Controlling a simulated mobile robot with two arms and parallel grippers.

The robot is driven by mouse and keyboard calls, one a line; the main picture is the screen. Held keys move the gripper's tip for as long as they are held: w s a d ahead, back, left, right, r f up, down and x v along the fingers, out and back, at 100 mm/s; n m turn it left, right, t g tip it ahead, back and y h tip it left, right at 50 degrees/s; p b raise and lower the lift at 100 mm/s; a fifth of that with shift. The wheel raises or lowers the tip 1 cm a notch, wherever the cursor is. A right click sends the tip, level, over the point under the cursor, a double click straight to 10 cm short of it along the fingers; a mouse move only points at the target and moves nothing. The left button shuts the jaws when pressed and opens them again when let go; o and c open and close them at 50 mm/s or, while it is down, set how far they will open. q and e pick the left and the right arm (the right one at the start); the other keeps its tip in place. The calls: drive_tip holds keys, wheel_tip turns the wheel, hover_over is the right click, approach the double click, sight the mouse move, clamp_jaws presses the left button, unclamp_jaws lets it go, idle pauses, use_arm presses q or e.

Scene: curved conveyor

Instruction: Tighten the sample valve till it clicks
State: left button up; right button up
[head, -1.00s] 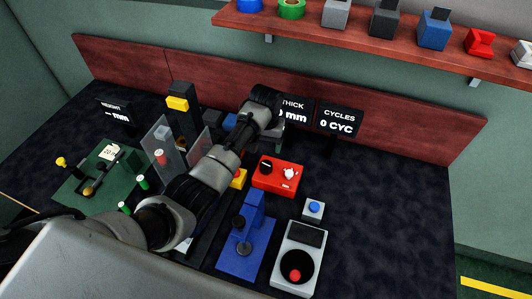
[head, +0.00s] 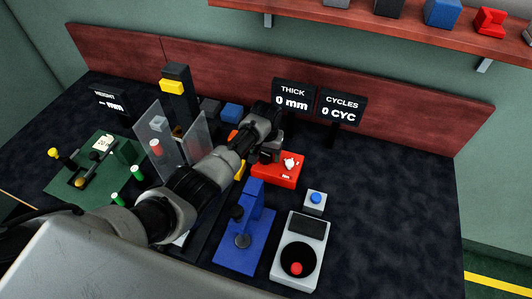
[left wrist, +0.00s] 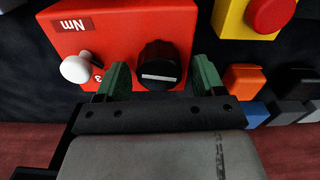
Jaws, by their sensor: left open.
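A red box (head: 285,180) with a white, winged knob (head: 290,162) on top stands in the middle of the table. In the left wrist view, the red box (left wrist: 110,32) carries an "Nm" label, a round white knob (left wrist: 76,69) and a black dial (left wrist: 160,62) with a white line. No label shows which is the sample valve. My left gripper (head: 268,155) is over the box and hides the dial in the head view. Its green fingers (left wrist: 160,80) are open, one on each side of the black dial; contact cannot be told. My right gripper is not in view.
A yellow block with a red button (left wrist: 270,12) stands beside the red box. A blue fixture (head: 248,240), a white unit with a red button (head: 292,228) and a small blue-button box (head: 314,202) stand in front. Displays (head: 293,98) stand behind. The table's right side is clear.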

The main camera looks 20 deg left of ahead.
use_arm(q)
drive_tip(key=shift+f, duration=0.1)
drive_tip(key=c, duration=0.9)
drive_tip(key=shift+d+m+p, duration=0.1)
drive_tip(key=shift+m+p, duration=0.5)
drive_tip(key=shift+m, duration=0.5)
drive_tip(key=shift+c, duration=0.2)
drive_tip(key=shift+m, duration=0.9)
drive_tip(key=o, duration=0.9)
drive_tip(key=shift+o, duration=0.2)
wheel_tip(320, 180, up, 11)
drive_tip(key=p, duration=0.1)
